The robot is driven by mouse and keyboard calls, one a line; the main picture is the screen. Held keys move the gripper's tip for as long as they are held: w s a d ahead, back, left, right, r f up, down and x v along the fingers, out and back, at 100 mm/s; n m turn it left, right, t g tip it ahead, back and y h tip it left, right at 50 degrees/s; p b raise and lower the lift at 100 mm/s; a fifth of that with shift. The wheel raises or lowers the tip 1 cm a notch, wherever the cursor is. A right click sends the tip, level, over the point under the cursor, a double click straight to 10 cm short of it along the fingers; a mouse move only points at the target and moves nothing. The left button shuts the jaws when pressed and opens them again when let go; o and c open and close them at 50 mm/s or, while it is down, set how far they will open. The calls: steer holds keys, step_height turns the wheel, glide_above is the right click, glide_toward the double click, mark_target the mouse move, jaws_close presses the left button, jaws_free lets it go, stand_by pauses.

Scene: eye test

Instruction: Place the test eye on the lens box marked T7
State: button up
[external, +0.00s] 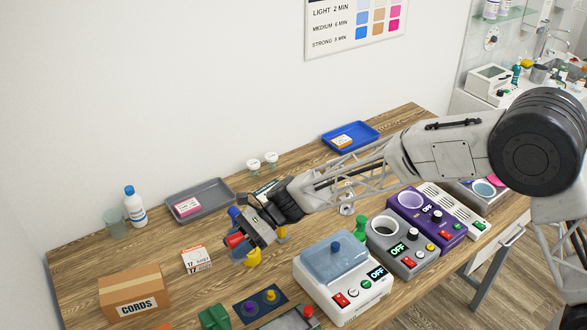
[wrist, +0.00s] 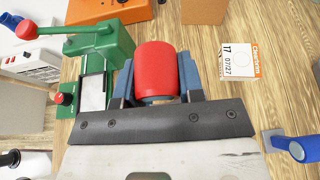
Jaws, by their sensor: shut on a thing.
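My gripper (external: 243,240) is shut on a red cylinder (wrist: 155,70), held between its two blue fingers in the wrist view. The cylinder also shows as a red end in the external view (external: 234,240), above the table. I cannot tell for sure whether it is the test eye. A small white and orange box (external: 196,260) stands on the table in front of the grey tray, to the left of and below my gripper in the picture. It also shows in the wrist view (wrist: 238,60), right of the held cylinder and apart from it. Its mark looks like 17 or T7.
A cardboard box marked CORDS (external: 135,292) stands at the left front. A grey tray (external: 205,192) lies behind. A green device (wrist: 100,60) is left of my gripper in the wrist view. White (external: 345,278), grey (external: 408,257) and purple (external: 432,225) devices crowd the right.

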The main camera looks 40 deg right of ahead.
steer(key=shift+f, duration=1.9)
steer(key=shift+w, duration=0.1)
glide_above(195, 256)
steer(key=shift+f, duration=0.75)
steer(key=shift+d+f, duration=0.1)
steer(key=shift+f, duration=1.65)
steer(key=shift+f, duration=0.1)
steer(key=o, duration=1.1)
steer(key=shift+c, duration=0.2)
